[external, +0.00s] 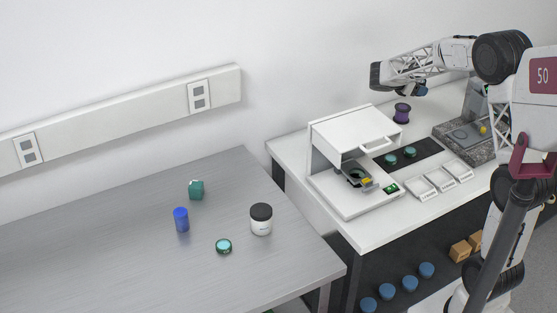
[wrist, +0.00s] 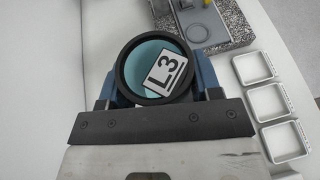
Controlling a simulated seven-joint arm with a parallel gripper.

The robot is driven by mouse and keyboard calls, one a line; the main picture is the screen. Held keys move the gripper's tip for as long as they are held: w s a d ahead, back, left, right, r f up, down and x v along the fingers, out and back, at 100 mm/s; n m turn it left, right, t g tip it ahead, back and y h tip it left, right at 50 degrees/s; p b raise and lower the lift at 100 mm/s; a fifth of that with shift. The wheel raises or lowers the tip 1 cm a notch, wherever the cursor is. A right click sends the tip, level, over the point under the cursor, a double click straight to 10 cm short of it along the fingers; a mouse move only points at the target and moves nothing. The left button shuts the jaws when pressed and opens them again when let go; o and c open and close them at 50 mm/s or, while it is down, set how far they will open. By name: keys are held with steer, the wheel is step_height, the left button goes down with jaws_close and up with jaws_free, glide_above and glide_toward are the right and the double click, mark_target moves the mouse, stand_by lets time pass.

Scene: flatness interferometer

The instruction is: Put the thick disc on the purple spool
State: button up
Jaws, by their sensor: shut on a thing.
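The spool stands upright on the white bench behind the black mat, with a dark top. It does not show in the wrist view. How thick the held disc is cannot be told.
Two teal discs (external: 400,156) lie on the black mat (external: 428,146). A white instrument (external: 345,135) stands left of it and a granite-based stand (external: 466,140) right. Small white trays (external: 440,179) line the front. A grey table (external: 130,250) holds several small items.

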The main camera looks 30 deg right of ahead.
steer(key=shift+s+d+f, duration=0.15)
steer(key=shift+s+d, duration=0.2)
steer(key=shift+d, duration=0.2)
steer(key=shift+s+d+f, duration=0.15)
steer(key=shift+s+d, duration=0.15)
steer(key=shift+d, duration=0.25)
step_height(320, 180, down, 10)
steer(key=shift+a+f, duration=0.15)
steer(key=shift+f, duration=0.1)
steer(key=shift+w, duration=0.15)
glide_above(403, 107)
steer(key=shift+a+f, duration=0.1)
steer(key=shift+f, duration=0.65)
steer(key=shift+f, duration=1.75)
steer(key=shift+f, duration=0.15)
